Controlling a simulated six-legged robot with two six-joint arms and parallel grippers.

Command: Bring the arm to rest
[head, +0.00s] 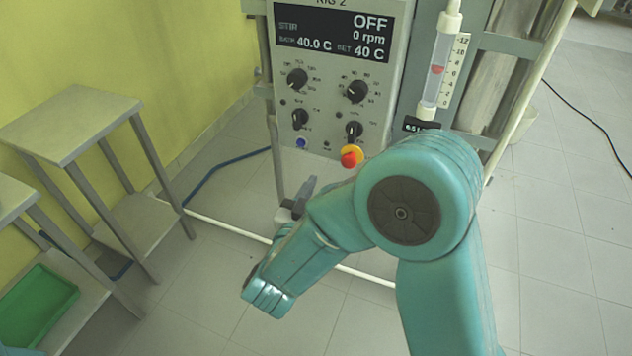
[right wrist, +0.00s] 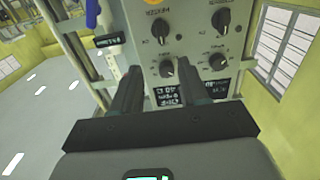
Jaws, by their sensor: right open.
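My right arm, teal, comes in from the bottom right of the head view and bends at a large elbow joint. Its gripper (head: 298,198) is small in this view, partly behind my arm, in front of and below the control panel (head: 320,100). In the right wrist view the two dark fingers (right wrist: 158,78) stand apart with nothing between them. Behind them the panel (right wrist: 195,45) appears upside down. I cannot tell how far the fingers are from it. My left gripper is not in view.
The panel display (head: 332,35) reads OFF, 0 rpm. A red knob on yellow (head: 350,157) sits close to my arm. A flow tube (head: 437,70) stands right of the panel. A side table (head: 70,120) and green tray (head: 38,305) are at left. Floor at right is mostly clear.

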